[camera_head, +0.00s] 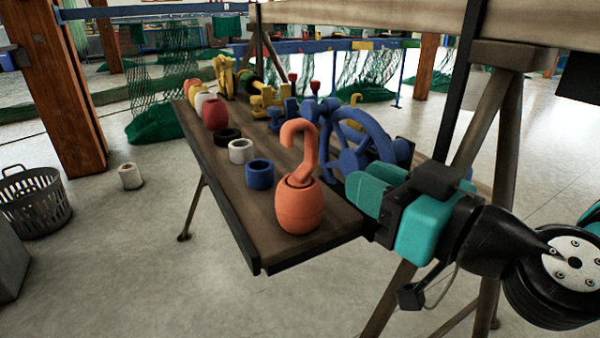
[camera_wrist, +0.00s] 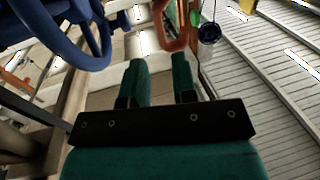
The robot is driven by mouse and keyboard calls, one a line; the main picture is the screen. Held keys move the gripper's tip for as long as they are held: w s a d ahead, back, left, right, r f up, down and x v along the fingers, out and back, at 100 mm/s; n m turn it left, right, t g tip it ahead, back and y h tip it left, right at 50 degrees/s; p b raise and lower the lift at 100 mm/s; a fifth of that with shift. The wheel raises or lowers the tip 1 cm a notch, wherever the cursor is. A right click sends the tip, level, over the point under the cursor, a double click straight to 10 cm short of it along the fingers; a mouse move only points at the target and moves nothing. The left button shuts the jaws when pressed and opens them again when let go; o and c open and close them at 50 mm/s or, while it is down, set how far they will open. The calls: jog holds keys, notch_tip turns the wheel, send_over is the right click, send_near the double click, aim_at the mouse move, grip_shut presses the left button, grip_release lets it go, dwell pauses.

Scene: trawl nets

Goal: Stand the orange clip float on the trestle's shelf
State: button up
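The orange clip float (camera_head: 300,207), a rounded body with a hook on top, appears upright on the near end of the trestle's wooden shelf (camera_head: 228,185). My gripper (camera_head: 365,190), with teal fingers, is just right of the float and apart from it. In the wrist view the two fingers of my gripper (camera_wrist: 160,64) are spread with nothing between them. Part of the orange float (camera_wrist: 172,30) shows just beyond the fingertips there. Its base contact is seen only from the head view.
A blue handwheel (camera_head: 362,137) stands close behind my gripper. Blue (camera_head: 260,174), white (camera_head: 241,151) and black (camera_head: 228,135) rings lie on the shelf left of the float. Red and yellow pieces crowd its far end. A grey basket (camera_head: 35,205) is on the floor.

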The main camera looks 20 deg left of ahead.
aim_at(307, 158)
jog(key=p+x, duration=1)
jog(key=shift+w+a+r+p, duration=0.1)
jog(key=shift+a+r+p, duration=0.1)
jog(key=shift+r+p, duration=0.1)
jog(key=shift+w+a+f, duration=0.25)
jog(key=shift+a, duration=0.1)
jog(key=shift+c, duration=0.4)
grip_shut()
